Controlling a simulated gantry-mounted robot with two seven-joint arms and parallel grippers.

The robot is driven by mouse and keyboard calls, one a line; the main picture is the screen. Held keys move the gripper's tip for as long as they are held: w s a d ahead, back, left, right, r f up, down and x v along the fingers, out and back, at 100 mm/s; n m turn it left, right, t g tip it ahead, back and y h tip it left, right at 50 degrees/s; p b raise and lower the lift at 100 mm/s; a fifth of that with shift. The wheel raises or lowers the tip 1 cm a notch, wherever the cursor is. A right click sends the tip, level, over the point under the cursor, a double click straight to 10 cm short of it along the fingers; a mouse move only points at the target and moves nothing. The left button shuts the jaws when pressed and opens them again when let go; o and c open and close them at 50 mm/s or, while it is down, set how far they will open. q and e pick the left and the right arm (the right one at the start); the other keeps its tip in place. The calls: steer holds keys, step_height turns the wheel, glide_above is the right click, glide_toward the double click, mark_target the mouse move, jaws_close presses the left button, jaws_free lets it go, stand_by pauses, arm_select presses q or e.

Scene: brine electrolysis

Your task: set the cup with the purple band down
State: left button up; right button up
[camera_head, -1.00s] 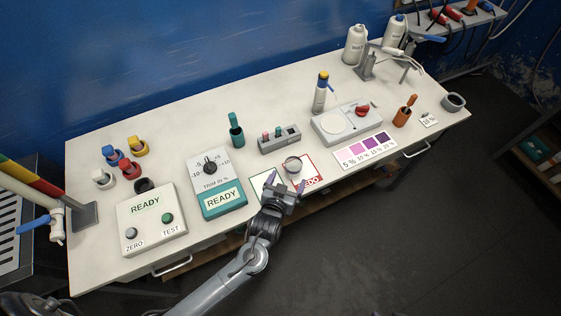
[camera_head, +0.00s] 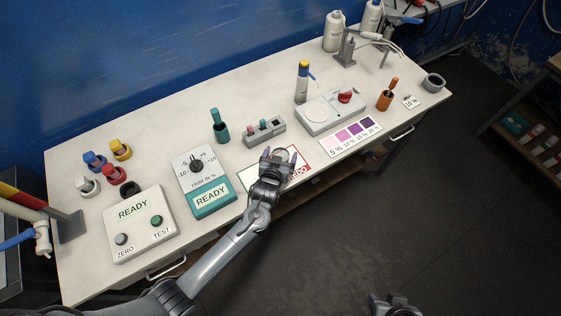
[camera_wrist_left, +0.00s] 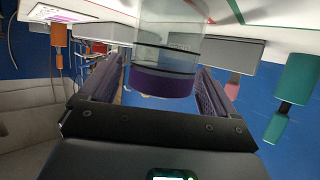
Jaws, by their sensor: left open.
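The clear cup with the purple band (camera_wrist_left: 163,55) stands between the fingers of my left gripper (camera_wrist_left: 160,95) in the left wrist view, which shows the bench upside down. Its purple band faces the palm. The fingers are open on either side of it; I see no firm grip. In the head view the left gripper (camera_head: 279,156) reaches over the red-edged REDO card (camera_head: 303,163), and the cup is mostly hidden by it. Part of my right gripper (camera_head: 392,303) shows at the bottom edge; its fingers are unclear.
The TRIM meter (camera_head: 203,180) is to the left. The bench's front edge is close.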

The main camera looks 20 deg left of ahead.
arm_select(q)
steer(key=shift+c, duration=0.2)
steer(key=c, duration=1.3)
